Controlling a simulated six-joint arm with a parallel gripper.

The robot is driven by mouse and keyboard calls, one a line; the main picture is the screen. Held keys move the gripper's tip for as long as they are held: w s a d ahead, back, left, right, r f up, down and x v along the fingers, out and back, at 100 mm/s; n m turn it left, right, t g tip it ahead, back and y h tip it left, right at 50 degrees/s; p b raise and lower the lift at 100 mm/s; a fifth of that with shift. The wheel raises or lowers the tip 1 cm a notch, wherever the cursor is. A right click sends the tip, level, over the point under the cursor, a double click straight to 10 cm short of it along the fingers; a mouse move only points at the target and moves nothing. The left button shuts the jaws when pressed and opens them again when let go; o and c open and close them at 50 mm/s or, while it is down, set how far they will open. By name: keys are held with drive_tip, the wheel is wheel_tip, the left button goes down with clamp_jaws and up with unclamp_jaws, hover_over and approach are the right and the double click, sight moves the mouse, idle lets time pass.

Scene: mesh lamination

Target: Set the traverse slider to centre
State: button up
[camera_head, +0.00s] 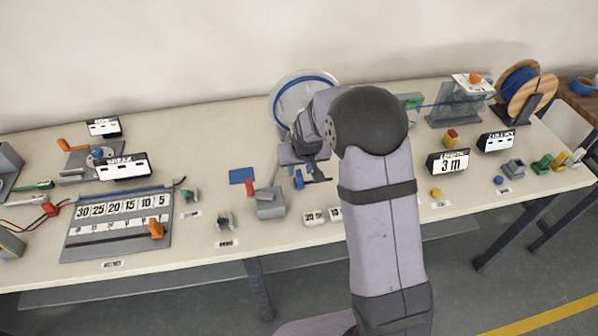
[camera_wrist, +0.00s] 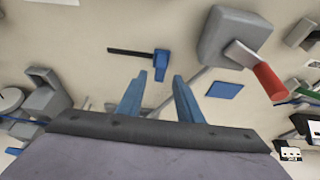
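A small blue block (camera_wrist: 160,60) with a dark bar (camera_wrist: 128,52) running out from one side lies just ahead of my fingertips in the wrist view. In the head view the block (camera_head: 299,179) sits below my wrist, its bar pointing right; it may be the traverse slider, but I see no readable label on it. My gripper (camera_wrist: 156,82) is open, its two blue fingers apart and nothing clearly held between them. An orange sliding block (camera_head: 156,229) stands on a grey number board (camera_head: 75,246) at the left. My arm hides part of the table behind it.
A grey box (camera_head: 270,208) with a red lever (camera_head: 250,188) stands beside the blue block. A flat blue pad (camera_head: 241,175) lies behind it. A round reel (camera_head: 289,98) stands behind my wrist. White number tiles (camera_head: 314,216) lie near the front edge.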

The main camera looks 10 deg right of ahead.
sight(299, 173)
drive_tip(key=shift+p+x, duration=0.65)
drive_tip(key=shift+x, duration=1.75)
clamp_jaws()
